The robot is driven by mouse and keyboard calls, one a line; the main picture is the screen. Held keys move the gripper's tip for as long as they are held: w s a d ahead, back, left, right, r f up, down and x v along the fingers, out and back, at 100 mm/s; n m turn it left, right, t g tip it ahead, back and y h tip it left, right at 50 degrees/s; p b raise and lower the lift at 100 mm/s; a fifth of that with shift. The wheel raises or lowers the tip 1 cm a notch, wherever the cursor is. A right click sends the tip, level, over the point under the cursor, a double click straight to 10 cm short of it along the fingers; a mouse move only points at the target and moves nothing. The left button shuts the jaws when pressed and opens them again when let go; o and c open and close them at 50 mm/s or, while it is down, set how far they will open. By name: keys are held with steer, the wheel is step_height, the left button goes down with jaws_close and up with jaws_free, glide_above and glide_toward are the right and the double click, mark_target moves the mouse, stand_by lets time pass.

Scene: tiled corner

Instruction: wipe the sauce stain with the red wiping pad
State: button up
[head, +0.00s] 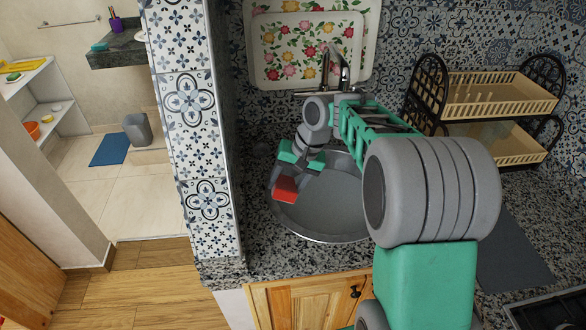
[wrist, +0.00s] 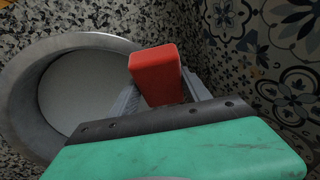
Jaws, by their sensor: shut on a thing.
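The red wiping pad (head: 285,188) is a small block held in my gripper (head: 297,172), above the left side of the round sink in the head view. In the wrist view the pad (wrist: 157,72) sits between the two grey fingers of my gripper (wrist: 160,92), with the sink to its left. The fingers are shut on the pad. I cannot tell how high it is above the sink rim or counter. I see no sauce stain in either view; my arm hides part of the sink and counter.
The round metal sink (head: 318,238) is set in a speckled stone counter (head: 252,225). A tiled wall end (head: 192,120) stands to the left. A flowered tray (head: 293,50) leans behind the faucet (head: 337,68). A dish rack (head: 500,95) stands at the right.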

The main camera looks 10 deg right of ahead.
steer(key=m+y+p, duration=0.1)
steer(key=m+y, duration=0.1)
steer(key=a+m+y+p, duration=0.1)
steer(key=y, duration=0.1)
steer(key=w+a+m+y+p, duration=0.1)
steer(key=m+y, duration=0.1)
steer(key=shift+w+f+m, duration=0.1)
steer(key=shift+f+m, duration=0.2)
steer(key=shift+f, duration=0.05)
steer(key=r+m+t+y, duration=0.1)
steer(key=r+m+t+y+p, duration=0.1)
steer(key=r+t, duration=0.1)
steer(key=r+m+t+y, duration=0.1)
steer(key=m+y, duration=0.1)
steer(key=shift+s+d+r+p, duration=0.2)
steer(key=shift+s+d+p, duration=0.1)
steer(key=shift+d+p, duration=0.1)
steer(key=b, duration=0.1)
glide_toward(236, 176)
step_height(236, 176, down, 2)
steer(key=w+a, duration=0.2)
steer(key=shift+a, duration=0.8)
steer(key=shift+w+a, duration=0.15)
steer(key=shift+a, duration=0.8)
